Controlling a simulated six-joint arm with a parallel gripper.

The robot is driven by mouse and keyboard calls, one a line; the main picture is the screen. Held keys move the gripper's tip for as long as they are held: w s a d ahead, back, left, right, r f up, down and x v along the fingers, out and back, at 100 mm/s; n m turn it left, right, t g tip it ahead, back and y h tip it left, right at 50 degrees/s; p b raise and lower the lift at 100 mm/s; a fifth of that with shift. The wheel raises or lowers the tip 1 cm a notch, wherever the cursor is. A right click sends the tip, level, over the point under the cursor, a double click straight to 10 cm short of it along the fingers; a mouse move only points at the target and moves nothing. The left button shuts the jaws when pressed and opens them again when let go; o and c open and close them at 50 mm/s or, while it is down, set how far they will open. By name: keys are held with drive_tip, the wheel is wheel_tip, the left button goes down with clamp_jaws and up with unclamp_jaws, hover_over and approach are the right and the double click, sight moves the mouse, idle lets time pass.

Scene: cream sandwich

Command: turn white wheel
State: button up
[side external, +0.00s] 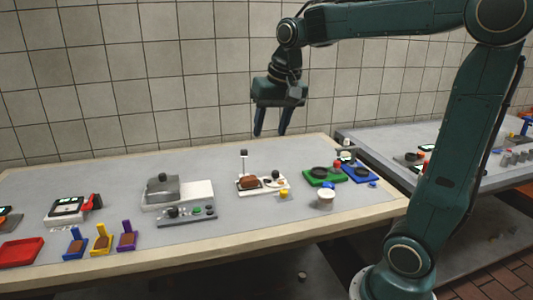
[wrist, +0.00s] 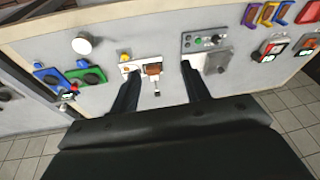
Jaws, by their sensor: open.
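A round white piece (side external: 325,200) stands near the front edge of the table, right of centre in the side view. It looks like a white knob or cup; I cannot tell for sure that it is the wheel. In the wrist view the white round piece (wrist: 82,44) shows at the upper left, apart from the fingers. My gripper (side external: 271,134) is open and empty, high above the back of the table. Its two dark fingers (wrist: 160,71) also show in the wrist view, on either side of a white board with a brown block.
The white board (side external: 244,191) has an upright black-topped lever. Green (side external: 312,181) and blue (side external: 369,180) stations stand to its right, a small yellow piece (side external: 284,193) in front. A grey machine (side external: 178,191), coloured holders and a red tray (side external: 20,252) are left. A tiled wall stands behind.

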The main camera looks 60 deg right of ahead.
drive_tip(key=w+d+f+m, duration=0.1)
drive_tip(key=w+d+m, duration=0.1)
drive_tip(key=w+d, duration=0.3)
drive_tip(key=m+g, duration=0.3)
drive_tip(key=m, duration=0.5)
hover_over(275, 172)
wheel_tip(275, 172, down, 12)
drive_tip(key=shift+d+r+y, duration=0.1)
drive_tip(key=shift+d+y, duration=0.1)
drive_tip(key=shift+y, duration=0.2)
wheel_tip(275, 172, down, 14)
drive_tip(key=shift+r, duration=0.1)
